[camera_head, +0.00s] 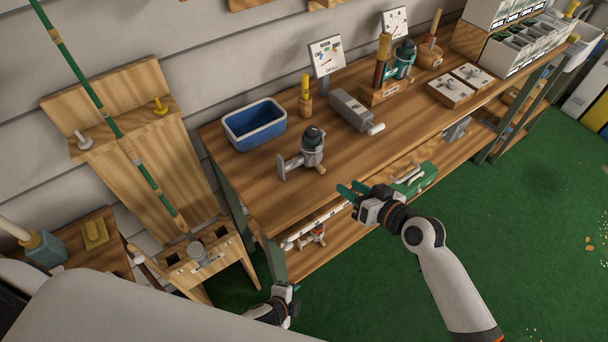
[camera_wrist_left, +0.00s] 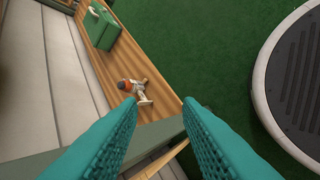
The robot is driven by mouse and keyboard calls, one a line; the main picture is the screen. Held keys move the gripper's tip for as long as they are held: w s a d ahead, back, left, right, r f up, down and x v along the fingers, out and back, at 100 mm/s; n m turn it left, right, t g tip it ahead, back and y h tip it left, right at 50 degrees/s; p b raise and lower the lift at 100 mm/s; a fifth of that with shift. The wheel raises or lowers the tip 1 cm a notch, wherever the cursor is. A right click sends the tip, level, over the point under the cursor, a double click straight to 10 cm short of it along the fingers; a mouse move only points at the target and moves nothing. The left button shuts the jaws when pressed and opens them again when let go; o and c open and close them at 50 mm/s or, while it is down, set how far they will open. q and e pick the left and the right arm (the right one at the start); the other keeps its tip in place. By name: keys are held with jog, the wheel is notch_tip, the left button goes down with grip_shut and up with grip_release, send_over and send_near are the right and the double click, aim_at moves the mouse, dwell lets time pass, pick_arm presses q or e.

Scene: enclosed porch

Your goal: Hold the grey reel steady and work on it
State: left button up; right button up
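The grey reel (camera_head: 312,150) stands on the wooden workbench (camera_head: 345,170), near its front edge, with a dark top and a light grey arm to its left. Nothing is touching it. My right gripper (camera_head: 348,191) is in front of the bench edge, to the right of and nearer than the reel, with its teal fingers apart and empty. My left gripper (camera_head: 294,289) is low, below the bench top near its left front leg. In the left wrist view its teal fingers (camera_wrist_left: 160,125) are spread with nothing between them. The grey reel is not seen in that view.
A blue bin (camera_head: 254,125), a grey box-like device (camera_head: 351,110) and a teal reel (camera_head: 404,60) in a wooden stand are also on the bench. The lower shelf holds a green case (camera_head: 414,178) and a small orange-and-white item (camera_wrist_left: 130,88). Green floor lies open at right.

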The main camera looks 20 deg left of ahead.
pick_arm(q)
jog(key=w+d+r+m+t+h, duration=0.25)
jog(key=d+r+m, duration=0.4)
jog(key=r, duration=0.65)
jog(key=w+d+r+m+t+h, duration=0.25)
jog(key=d+r+m, duration=0.4)
jog(key=r, duration=0.65)
jog(key=s+d+r+m+t+h, duration=0.1)
jog(key=d+r+m+t, duration=0.1)
jog(key=r, duration=0.5)
jog(key=s+d+r+m+t+h, duration=0.1)
jog(key=d+r+t, duration=0.1)
jog(key=r, duration=0.6)
jog(key=n+g+y, duration=0.7)
jog(key=g+y, duration=0.1)
jog(key=y, duration=1.2)
send_over(278, 173)
jog(key=f, duration=0.9)
jog(key=shift+w+a+f, duration=0.1)
jog(key=shift+w+f, duration=0.2)
